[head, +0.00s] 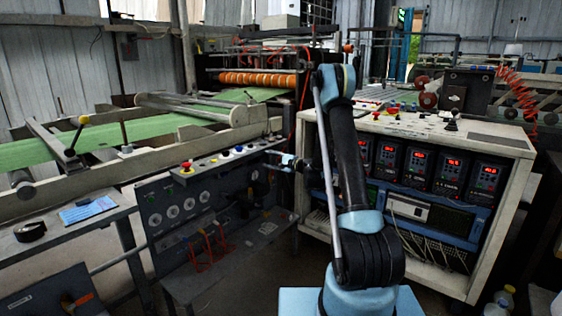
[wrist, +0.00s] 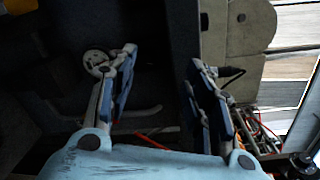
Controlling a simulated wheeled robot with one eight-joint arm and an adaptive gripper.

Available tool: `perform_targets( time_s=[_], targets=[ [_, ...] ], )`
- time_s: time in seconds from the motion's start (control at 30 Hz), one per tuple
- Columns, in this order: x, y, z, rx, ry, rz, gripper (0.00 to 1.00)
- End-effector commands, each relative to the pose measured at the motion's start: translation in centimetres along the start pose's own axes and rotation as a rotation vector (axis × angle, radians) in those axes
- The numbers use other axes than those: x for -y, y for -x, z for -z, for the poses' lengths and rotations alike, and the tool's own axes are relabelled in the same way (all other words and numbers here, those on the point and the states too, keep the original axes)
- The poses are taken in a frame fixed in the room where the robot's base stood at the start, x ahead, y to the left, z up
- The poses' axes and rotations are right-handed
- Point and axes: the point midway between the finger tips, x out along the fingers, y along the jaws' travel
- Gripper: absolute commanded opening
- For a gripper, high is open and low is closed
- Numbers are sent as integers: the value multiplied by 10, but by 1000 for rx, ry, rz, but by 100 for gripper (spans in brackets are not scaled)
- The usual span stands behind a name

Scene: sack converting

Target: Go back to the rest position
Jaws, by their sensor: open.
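My gripper (wrist: 160,72) is open and empty in the wrist view. Its two blue-and-grey fingers stand well apart, with a dark surface behind them. In the head view my arm rises from the bottom centre, and my gripper (head: 287,162) shows small, partly hidden by the arm. It is at the right end of the button panel (head: 225,156), near the white control cabinet. I cannot tell whether it touches the panel.
The white cabinet (head: 515,190) with red-lit drives stands close on the right. A bench (head: 70,238) with tape (head: 30,232) and a blue paper (head: 87,210) is at left. Green web (head: 90,147) runs through the machine behind. Bottles (head: 500,302) stand at lower right.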

Motion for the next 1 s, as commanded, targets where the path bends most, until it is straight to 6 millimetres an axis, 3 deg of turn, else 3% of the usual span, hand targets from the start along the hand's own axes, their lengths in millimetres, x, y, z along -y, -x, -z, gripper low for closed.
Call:
perform_targets(
  time_s=[0.2,0.5,1.0],
  targets=[
    [26,26,-36,-6,118,-101,47],
    [45,72,-84,-9,275,-249,47],
    [44,172,-160,-6,512,-513,47]
  ],
)
